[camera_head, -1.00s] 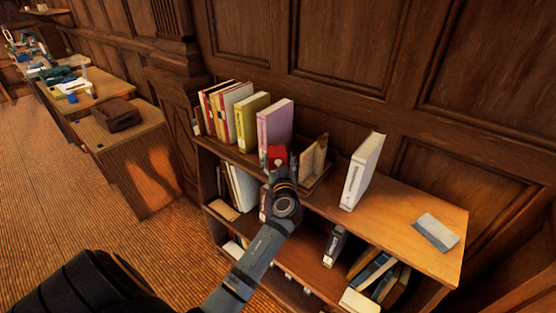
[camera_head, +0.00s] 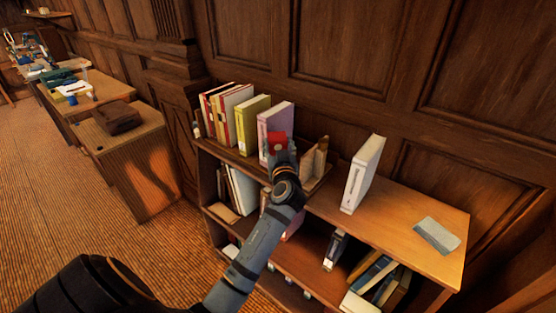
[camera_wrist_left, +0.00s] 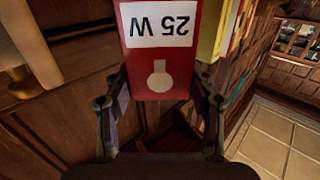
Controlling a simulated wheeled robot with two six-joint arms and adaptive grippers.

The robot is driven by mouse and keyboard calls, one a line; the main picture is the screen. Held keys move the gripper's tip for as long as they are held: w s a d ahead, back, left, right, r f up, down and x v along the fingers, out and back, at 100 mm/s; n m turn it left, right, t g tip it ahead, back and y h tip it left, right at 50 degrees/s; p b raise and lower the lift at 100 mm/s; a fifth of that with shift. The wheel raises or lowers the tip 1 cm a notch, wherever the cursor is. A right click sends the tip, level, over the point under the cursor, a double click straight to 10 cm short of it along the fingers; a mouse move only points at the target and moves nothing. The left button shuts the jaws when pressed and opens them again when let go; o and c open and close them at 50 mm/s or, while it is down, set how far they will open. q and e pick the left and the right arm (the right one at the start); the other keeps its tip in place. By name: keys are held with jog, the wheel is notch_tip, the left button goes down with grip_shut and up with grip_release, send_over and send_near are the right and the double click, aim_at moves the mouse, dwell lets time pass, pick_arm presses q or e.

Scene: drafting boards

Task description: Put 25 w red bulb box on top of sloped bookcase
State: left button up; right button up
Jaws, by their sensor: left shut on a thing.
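The red 25 W bulb box (camera_head: 277,143) is in my left gripper (camera_head: 279,155), above the top of the bookcase and in front of the purple book. In the left wrist view the box (camera_wrist_left: 160,62) shows its white "25 W" label upside down and a pale bulb picture, with the two fingers on either side of it. The bookcase top (camera_head: 395,205) is a wooden board holding books and other items. I cannot tell how high the box is above the board. My right gripper is not in view.
On the bookcase top stand a purple book (camera_head: 274,120), a yellow book (camera_head: 253,124), several other books at the left, a wooden holder (camera_head: 315,160) and a white book (camera_head: 362,174). A grey flat item (camera_head: 437,235) lies at the right. Bare board lies between the white book and it.

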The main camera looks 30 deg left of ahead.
pick_arm(q)
notch_tip(320, 180, up, 21)
jog(key=b, duration=0.2)
jog(key=shift+r, duration=0.2)
